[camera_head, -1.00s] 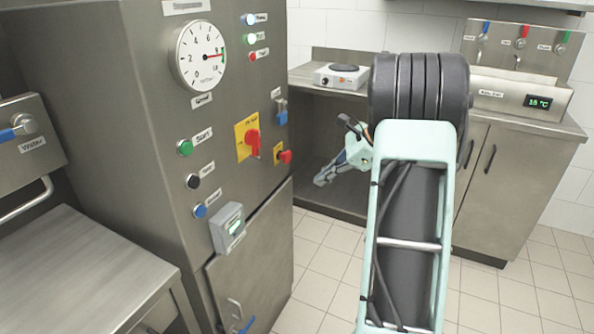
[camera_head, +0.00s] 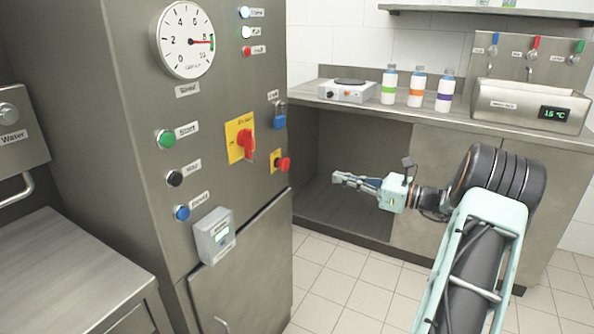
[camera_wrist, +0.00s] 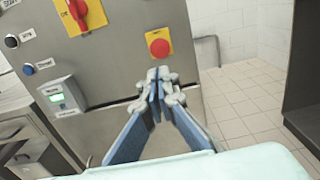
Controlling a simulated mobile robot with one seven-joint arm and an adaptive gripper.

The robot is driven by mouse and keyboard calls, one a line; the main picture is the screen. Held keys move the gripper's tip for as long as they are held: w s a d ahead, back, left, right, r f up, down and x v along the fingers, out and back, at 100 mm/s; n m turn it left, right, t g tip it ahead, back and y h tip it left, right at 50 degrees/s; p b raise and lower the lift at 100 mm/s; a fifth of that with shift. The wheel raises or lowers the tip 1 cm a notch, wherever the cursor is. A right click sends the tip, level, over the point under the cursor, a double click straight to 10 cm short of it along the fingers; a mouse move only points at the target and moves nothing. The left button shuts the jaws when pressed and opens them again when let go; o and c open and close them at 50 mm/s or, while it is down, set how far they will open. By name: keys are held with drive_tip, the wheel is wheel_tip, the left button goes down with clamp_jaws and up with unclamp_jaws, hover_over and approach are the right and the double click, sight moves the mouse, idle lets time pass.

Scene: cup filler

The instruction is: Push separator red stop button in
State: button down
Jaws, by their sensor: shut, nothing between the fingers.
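The red stop button (camera_head: 282,164) sits on a yellow plate low on the right part of the steel separator cabinet's front. In the wrist view the red button (camera_wrist: 159,47) shows face-on, just above my fingertips, with a gap between. My gripper (camera_head: 338,179) is shut and empty, to the right of the button in the head view and pointing left toward the cabinet. It also shows in the wrist view (camera_wrist: 158,76), its blue-padded fingers meeting at the tips.
A red rotary switch (camera_head: 246,144) on a yellow plate and a blue padlock (camera_head: 280,118) are near the button. A grey meter box (camera_head: 214,236) juts out below. A counter (camera_head: 395,109) holds a hot plate and bottles. Floor between is clear.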

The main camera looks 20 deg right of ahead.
sight(288, 165)
drive_tip(key=shift+w, duration=0.1)
drive_tip(key=b+x, duration=0.4)
drive_tip(key=x, duration=0.8)
drive_tip(key=shift+w+a+f, duration=0.15)
drive_tip(key=shift+w+a, duration=0.05)
drive_tip(key=shift+a, duration=0.1)
drive_tip(key=shift+w+a, duration=0.35)
drive_tip(key=shift+w, duration=0.15)
